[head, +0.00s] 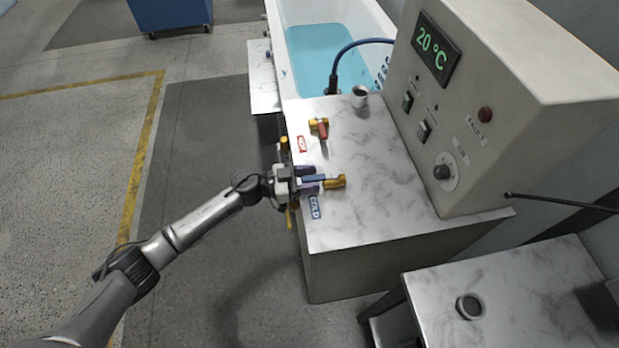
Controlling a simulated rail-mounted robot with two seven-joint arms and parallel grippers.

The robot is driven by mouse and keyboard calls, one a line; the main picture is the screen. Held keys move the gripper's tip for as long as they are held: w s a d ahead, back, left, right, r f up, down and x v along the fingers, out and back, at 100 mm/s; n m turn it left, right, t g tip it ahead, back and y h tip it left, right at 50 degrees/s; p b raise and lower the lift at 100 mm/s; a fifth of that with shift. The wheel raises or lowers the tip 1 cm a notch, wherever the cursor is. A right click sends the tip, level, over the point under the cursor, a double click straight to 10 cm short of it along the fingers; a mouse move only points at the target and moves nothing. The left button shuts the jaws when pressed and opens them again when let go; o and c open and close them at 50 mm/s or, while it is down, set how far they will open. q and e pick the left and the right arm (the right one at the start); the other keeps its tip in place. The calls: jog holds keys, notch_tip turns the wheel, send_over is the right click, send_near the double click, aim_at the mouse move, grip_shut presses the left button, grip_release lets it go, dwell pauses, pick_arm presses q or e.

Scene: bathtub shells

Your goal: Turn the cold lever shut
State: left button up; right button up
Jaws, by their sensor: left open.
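The cold lever (320,178) is a blue handle on a brass valve body (335,182), on the marble-topped counter (365,215) above the blue COLD label (315,207). My left gripper (312,179) is at the lever from the left, its dark fingers open on either side of the blue handle. Whether the fingers touch it I cannot tell. The hot lever (322,130) is red on a brass valve, farther back beside the red HOT label (301,144). My right gripper is not in view.
A grey control box (480,110) with a display reading 20 °C (435,48) stands on the counter's right. Behind is a white tub (282,60) with blue water (312,55) and a blue hose (350,46). A lower marble table (510,290) stands front right.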

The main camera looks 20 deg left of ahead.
pick_arm(q)
jog(key=shift+c, duration=0.3)
grip_shut()
